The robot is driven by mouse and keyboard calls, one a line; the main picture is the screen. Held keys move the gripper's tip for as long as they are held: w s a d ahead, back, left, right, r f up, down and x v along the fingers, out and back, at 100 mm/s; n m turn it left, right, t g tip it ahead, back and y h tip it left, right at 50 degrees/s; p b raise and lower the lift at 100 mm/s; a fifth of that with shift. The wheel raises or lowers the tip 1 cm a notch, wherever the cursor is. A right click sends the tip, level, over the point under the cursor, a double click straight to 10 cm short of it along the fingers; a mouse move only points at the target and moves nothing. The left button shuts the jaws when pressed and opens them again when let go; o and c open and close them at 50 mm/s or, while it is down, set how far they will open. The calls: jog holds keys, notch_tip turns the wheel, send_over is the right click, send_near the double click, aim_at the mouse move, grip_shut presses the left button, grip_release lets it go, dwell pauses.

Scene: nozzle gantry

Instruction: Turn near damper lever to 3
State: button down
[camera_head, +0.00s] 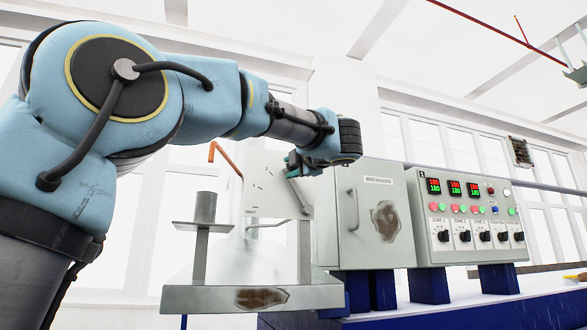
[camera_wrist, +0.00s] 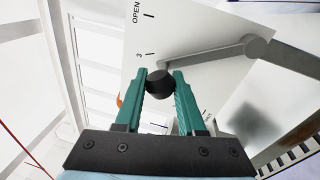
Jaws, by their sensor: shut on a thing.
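The damper lever is a grey bar (camera_wrist: 215,52) in the wrist view, running from a round pivot at the right to a black knob (camera_wrist: 160,84). My gripper (camera_wrist: 160,80) is shut on this knob, with one green finger on each side. Behind it is a white dial plate (camera_wrist: 185,25) with marks lettered OPEN and 3, and a lower mark that is hard to read. The lever's knob end lies just below the 3 mark. In the head view, my gripper (camera_head: 297,163) is at the upper right of the plate (camera_head: 262,187), partly hiding the lever.
A grey cabinet (camera_head: 340,235) with a handle stands right of the plate. Beyond it is a control box (camera_head: 470,262) with red displays, buttons and black knobs. An orange bent rod (camera_head: 226,155) rises behind the plate. A grey tray-like ledge (camera_head: 200,298) lies below.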

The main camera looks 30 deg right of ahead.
jog(key=shift+s+d+r+m+p, duration=0.1)
jog(key=shift+d+r+m+p, duration=0.3)
jog(key=shift+d+m, duration=0.3)
jog(key=shift+f, duration=0.1)
jog(key=c, duration=0.5)
grip_release()
jog(key=shift+a, duration=0.1)
jog(key=shift+s+a+f+b, duration=0.1)
jog(key=shift+s+f+b, duration=0.15)
jog(key=shift+s+b, duration=1)
jog(key=shift+s+a+f+b, duration=0.1)
jog(key=shift+s+f+b, duration=0.15)
jog(key=shift+s, duration=2.05)
jog(key=shift+s+a+f+b, duration=0.2)
jog(key=shift+s+b, duration=0.5)
jog(key=shift+s, duration=1.05)
jog(key=shift+d, duration=0.1)
